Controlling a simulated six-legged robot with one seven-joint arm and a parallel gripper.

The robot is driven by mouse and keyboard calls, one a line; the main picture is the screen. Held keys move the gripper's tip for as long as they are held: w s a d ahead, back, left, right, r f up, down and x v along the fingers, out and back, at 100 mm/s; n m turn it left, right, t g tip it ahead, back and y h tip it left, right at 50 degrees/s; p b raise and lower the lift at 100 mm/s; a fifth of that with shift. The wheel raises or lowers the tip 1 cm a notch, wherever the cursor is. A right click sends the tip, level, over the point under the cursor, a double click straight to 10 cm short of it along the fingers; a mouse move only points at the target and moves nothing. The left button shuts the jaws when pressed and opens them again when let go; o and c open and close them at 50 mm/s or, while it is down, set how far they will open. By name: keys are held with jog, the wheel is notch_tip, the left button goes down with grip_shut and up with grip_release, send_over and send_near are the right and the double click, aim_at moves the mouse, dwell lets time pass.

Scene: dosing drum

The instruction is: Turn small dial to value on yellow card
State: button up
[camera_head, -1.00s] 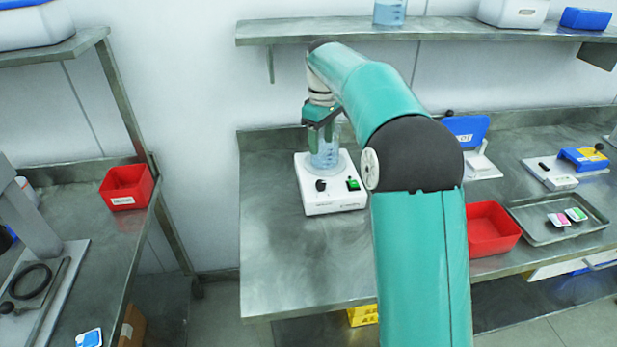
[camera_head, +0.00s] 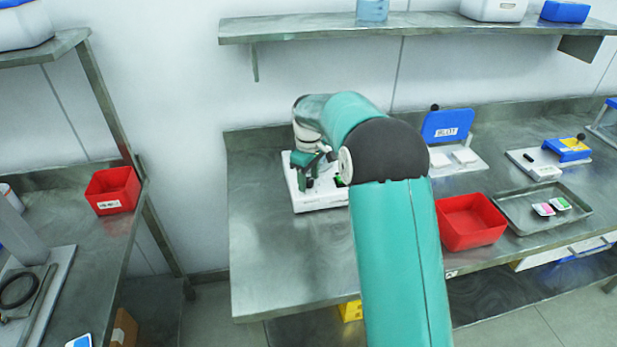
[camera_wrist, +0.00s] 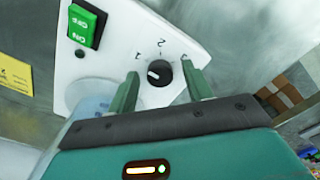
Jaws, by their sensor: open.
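The small black dial (camera_wrist: 159,73) sits on the white front of the stirrer-like device (camera_wrist: 190,25), with the numbers 1, 2 and 3 around it. Its white pointer mark is on the side nearer the 1. My gripper (camera_wrist: 160,88) is open, with one green finger on each side of the dial; I cannot tell whether either touches it. In the head view my gripper (camera_head: 314,172) is low over the white device (camera_head: 318,200) and hides the dial. A yellow card (camera_wrist: 14,75) lies at the left edge of the wrist view; its writing is too small to read.
A green ON/OFF switch (camera_wrist: 87,24) is beside the dial. A clear vessel (camera_wrist: 90,100) is close to my gripper. A red bin (camera_head: 470,222) and a metal tray (camera_head: 520,212) stand to the right; the bench's front left is clear.

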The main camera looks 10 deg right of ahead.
jog(key=shift+f, duration=0.1)
jog(key=c, duration=1)
jog(key=shift+o, duration=0.2)
jog(key=shift+m, duration=0.3)
jog(key=m, duration=1.1)
jog(key=shift+w, duration=0.1)
jog(key=o, duration=1)
jog(key=shift+c, duration=0.2)
